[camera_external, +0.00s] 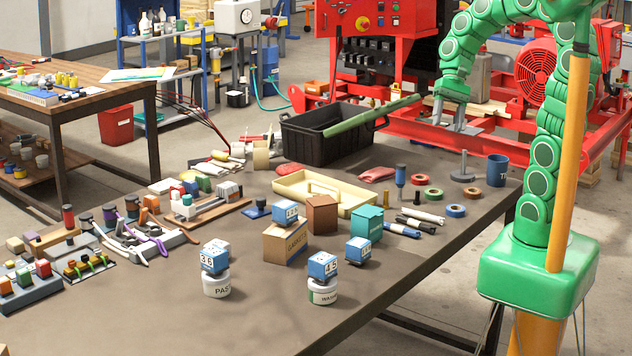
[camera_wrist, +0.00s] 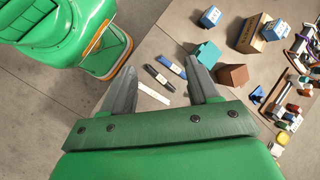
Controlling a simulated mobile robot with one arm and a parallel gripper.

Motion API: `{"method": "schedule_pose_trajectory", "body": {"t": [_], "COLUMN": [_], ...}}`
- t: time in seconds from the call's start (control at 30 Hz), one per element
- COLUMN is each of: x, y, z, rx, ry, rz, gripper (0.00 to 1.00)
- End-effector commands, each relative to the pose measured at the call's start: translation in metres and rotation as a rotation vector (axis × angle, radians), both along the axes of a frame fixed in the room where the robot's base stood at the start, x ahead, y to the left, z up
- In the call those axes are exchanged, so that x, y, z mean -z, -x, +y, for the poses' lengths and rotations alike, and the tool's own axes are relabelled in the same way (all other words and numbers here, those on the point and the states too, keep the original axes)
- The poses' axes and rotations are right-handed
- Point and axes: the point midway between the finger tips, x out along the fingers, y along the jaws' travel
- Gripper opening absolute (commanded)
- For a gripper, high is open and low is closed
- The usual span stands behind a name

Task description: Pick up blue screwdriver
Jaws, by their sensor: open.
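A blue-handled tool with a dark top (camera_external: 401,177), which looks like the blue screwdriver, stands upright on the table (camera_external: 375,290), right of the cream tray (camera_external: 362,207). I cannot make it out in the wrist view. My gripper (camera_external: 453,117) is open and empty, well above the table's far right part, up and to the right of this tool. In the wrist view the fingers (camera_wrist: 160,72) are spread apart. Beyond and between them lie a blue-and-white marker-like stick (camera_wrist: 172,67), a black one (camera_wrist: 160,79) and a white one (camera_wrist: 153,94).
A black crate (camera_external: 318,148) with a green bar across it stands behind the cream tray. Tape rolls (camera_external: 455,211), a blue cup (camera_external: 497,171) and a grey spindle stand (camera_external: 462,177) are to the right. A teal box (camera_external: 366,222) and brown box (camera_external: 322,214) stand in front.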

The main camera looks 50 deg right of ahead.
Motion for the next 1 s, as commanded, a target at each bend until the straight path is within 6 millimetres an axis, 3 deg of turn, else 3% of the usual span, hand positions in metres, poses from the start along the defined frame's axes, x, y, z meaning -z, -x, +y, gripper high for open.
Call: {"method": "schedule_pose_trajectory", "body": {"t": [0.37, 0.6, 1.0], "x": [-0.004, -0.003, 0.002], "y": [-0.087, -0.139, -0.184], "z": [-0.033, -0.079, -0.143], "rx": [0.415, 0.681, 0.945], "ry": [-0.245, -0.41, -0.589], "rz": [0.156, 0.269, 0.392], "gripper": [0.6, 0.6, 0.6]}}
